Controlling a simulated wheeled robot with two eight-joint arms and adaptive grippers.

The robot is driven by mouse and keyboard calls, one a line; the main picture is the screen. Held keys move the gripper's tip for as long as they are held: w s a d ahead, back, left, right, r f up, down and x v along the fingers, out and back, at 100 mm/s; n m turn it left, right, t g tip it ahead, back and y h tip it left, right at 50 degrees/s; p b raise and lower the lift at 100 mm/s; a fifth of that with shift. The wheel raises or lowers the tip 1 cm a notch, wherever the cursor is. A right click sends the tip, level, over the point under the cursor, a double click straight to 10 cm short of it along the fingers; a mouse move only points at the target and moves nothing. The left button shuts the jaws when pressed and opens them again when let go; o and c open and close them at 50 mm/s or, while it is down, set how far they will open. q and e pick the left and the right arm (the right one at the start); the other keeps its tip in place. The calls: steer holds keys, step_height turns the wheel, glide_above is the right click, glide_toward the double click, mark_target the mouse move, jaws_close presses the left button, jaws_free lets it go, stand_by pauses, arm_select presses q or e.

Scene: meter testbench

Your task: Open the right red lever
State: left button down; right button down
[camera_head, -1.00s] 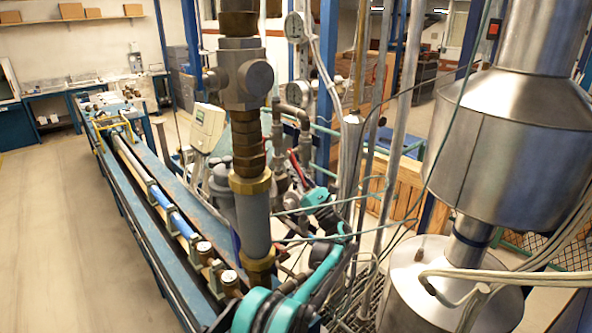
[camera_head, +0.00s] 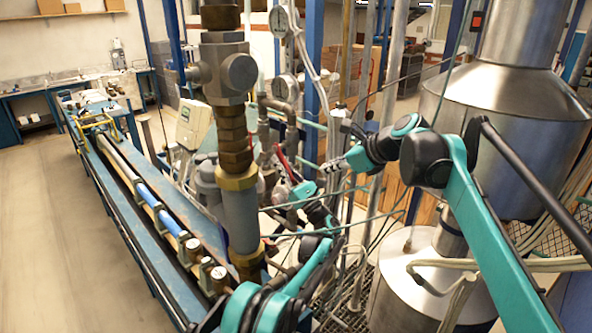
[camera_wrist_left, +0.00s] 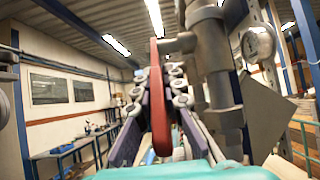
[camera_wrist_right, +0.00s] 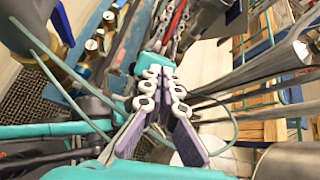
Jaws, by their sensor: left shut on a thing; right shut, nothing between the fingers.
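A red lever (camera_wrist_left: 159,100) stands upright in the left wrist view, between the fingers of my left gripper (camera_wrist_left: 156,75), which is shut on it. In the right wrist view my right gripper (camera_wrist_right: 163,73) is shut and empty, near my left arm, with red (camera_wrist_right: 174,22) showing beyond.
A thick vertical pipe (camera_head: 240,215) stands close in front of the levers. A large metal tank (camera_head: 505,120) is at the right. Thin green tubes (camera_wrist_right: 60,75) cross near my right gripper. Gauges (camera_head: 279,20) hang behind. The floor at left is clear.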

steer(key=w+r+m, duration=0.1)
steer(key=w+m, duration=0.1)
glide_toward(290, 171)
steer(key=shift+y, duration=0.3)
steer(key=x, duration=0.7)
steer(key=shift+d+f, duration=0.15)
steer(key=shift+d, duration=0.05)
